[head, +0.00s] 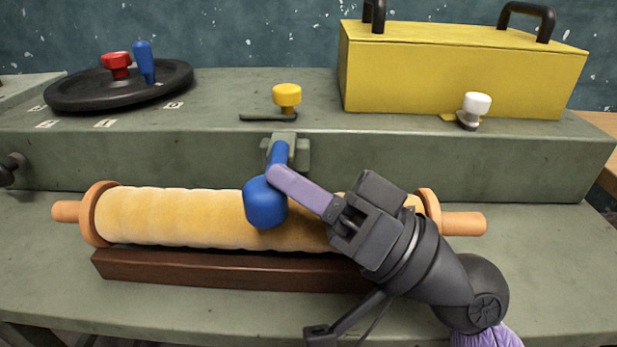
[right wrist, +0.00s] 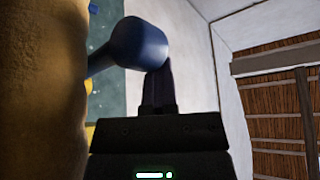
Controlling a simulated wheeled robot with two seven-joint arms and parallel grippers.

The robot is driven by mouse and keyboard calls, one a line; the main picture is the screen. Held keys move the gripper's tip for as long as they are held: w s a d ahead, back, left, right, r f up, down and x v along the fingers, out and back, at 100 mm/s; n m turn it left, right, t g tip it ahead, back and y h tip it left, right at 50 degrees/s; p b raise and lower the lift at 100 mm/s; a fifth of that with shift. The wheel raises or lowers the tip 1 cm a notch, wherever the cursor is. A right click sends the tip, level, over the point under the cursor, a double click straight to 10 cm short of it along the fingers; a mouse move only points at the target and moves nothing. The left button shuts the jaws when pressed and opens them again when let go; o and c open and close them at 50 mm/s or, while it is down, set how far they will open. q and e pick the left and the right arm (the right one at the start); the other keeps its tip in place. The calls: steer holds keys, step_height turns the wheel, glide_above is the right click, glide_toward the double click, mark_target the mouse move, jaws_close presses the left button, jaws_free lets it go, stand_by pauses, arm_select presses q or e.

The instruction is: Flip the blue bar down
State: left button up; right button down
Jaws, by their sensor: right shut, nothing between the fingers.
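The blue bar (head: 266,203) is hinged on a grey bracket (head: 290,150) on the front face of the green machine body. It slants out toward me and ends in a thick knob in front of the yellow roller (head: 170,215). My right gripper (head: 275,174) is shut and empty, with its purple fingertips at the right side of the bar, just above the knob. In the right wrist view the blue bar's knob (right wrist: 140,45) is just beyond the dark fingertips (right wrist: 160,72). I cannot tell whether they touch. My left gripper is not in view.
The roller lies above a dark brown wooden block (head: 230,271). On the green top are a yellow knob (head: 287,96), a white knob (head: 477,105), a yellow box (head: 455,72) with black handles, and a black disc (head: 120,90) with red and blue knobs.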

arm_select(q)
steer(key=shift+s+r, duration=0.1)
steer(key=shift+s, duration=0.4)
arm_select(e)
steer(key=shift+a+f, duration=0.1)
steer(key=shift+f, duration=0.3)
arm_select(q)
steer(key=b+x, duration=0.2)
steer(key=b, duration=0.1)
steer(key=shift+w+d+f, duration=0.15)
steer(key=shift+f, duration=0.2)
arm_select(e)
steer(key=v, duration=1)
steer(key=shift+r, duration=0.35)
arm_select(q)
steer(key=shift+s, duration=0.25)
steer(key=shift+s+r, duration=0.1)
